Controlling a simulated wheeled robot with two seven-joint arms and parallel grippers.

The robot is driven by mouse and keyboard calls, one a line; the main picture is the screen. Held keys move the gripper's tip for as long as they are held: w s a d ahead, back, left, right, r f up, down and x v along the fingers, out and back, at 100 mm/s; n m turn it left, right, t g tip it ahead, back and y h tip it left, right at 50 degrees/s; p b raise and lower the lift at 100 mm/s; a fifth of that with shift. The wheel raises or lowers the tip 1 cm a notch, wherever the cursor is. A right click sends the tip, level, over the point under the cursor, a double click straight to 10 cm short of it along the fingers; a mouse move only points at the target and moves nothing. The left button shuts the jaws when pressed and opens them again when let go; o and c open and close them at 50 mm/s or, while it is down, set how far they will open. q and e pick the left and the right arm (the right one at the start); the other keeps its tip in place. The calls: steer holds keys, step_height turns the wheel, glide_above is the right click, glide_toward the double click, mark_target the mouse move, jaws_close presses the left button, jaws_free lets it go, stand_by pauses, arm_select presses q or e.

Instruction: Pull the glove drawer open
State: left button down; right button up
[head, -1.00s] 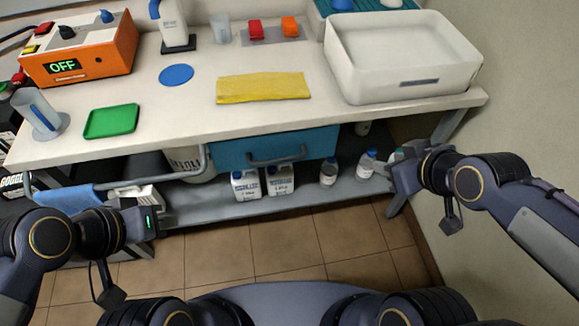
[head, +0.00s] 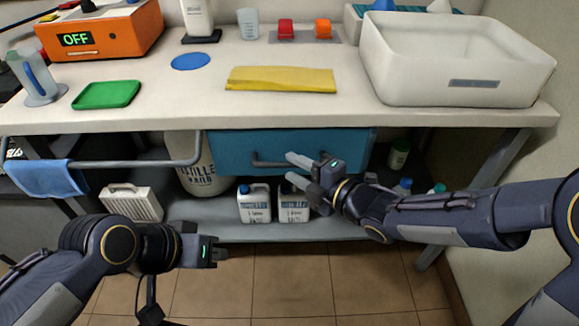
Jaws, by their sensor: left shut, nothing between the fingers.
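The blue glove drawer (head: 228,150) sits under the white worktop, its front looking flush with the bench. Its dark bar handle (head: 268,163) runs across the front, with the right part hidden behind my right gripper. My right gripper (head: 296,171) is open, its two pale fingers spread and pointing left in front of the handle. I cannot tell whether they touch the handle or straddle it. My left gripper (head: 224,254) is shut and empty, low in front of the lower shelf, below and left of the drawer.
The worktop (head: 200,105) holds a yellow cloth (head: 280,79), green tray (head: 106,94) and white basin (head: 455,85). A grey rail (head: 130,163) with a blue towel (head: 47,179) projects left of the drawer. White bottles (head: 254,203) stand on the shelf below. The floor in front is clear.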

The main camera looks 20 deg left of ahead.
steer(key=shift+x, duration=1.5)
jaws_close()
